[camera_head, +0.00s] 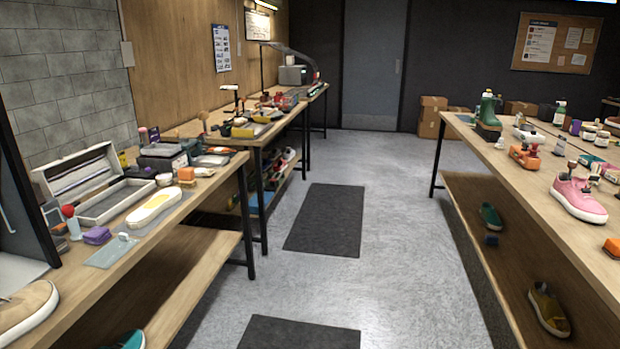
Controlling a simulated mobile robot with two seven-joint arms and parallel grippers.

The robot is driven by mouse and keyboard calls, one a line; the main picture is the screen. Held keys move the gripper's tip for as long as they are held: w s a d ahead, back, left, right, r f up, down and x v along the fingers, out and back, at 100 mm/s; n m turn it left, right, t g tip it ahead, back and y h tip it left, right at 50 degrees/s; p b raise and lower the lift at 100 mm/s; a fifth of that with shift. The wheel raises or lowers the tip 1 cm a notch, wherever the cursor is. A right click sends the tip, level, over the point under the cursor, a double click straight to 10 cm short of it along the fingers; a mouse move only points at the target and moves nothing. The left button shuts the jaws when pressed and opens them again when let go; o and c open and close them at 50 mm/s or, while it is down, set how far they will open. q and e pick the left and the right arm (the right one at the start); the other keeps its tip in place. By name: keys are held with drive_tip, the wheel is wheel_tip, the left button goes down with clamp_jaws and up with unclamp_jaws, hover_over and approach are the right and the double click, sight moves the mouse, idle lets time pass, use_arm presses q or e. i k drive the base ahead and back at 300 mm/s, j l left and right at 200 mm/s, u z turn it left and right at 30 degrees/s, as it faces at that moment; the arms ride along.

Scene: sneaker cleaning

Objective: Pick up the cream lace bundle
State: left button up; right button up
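I cannot make out the cream lace bundle for certain. A small whitish item (204,172) lies beside an orange block (186,174) on the left bench, but it is too small to identify. Another small white item (123,237) sits on a grey-blue mat (106,254) nearer to me. A larger cream sole-shaped piece (154,208) lies just behind it. Neither of my grippers is in view.
The left bench (215,180) holds an open grey case (118,203), a purple block (97,235) and a tan shoe (25,310). The right bench (525,175) holds a pink sneaker (577,200). The aisle between, with dark floor mats (325,220), is clear.

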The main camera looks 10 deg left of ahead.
sight(200, 172)
drive_tip(key=i+u, duration=0.15)
drive_tip(key=i, duration=0.3)
drive_tip(key=i+l+u, duration=0.15)
drive_tip(key=i, duration=0.25)
drive_tip(key=i+l+u, duration=0.2)
drive_tip(key=i, duration=0.25)
drive_tip(key=i+l+u, duration=0.2)
drive_tip(key=i+u, duration=0.15)
drive_tip(key=u, duration=0.15)
drive_tip(key=i+l+u, duration=0.35)
drive_tip(key=u, duration=0.15)
drive_tip(key=i+l+u, duration=0.25)
drive_tip(key=l+u, duration=0.25)
drive_tip(key=i+l+u, duration=0.15)
drive_tip(key=l+u, duration=0.35)
drive_tip(key=i+l+u, duration=0.1)
drive_tip(key=l+u, duration=0.4)
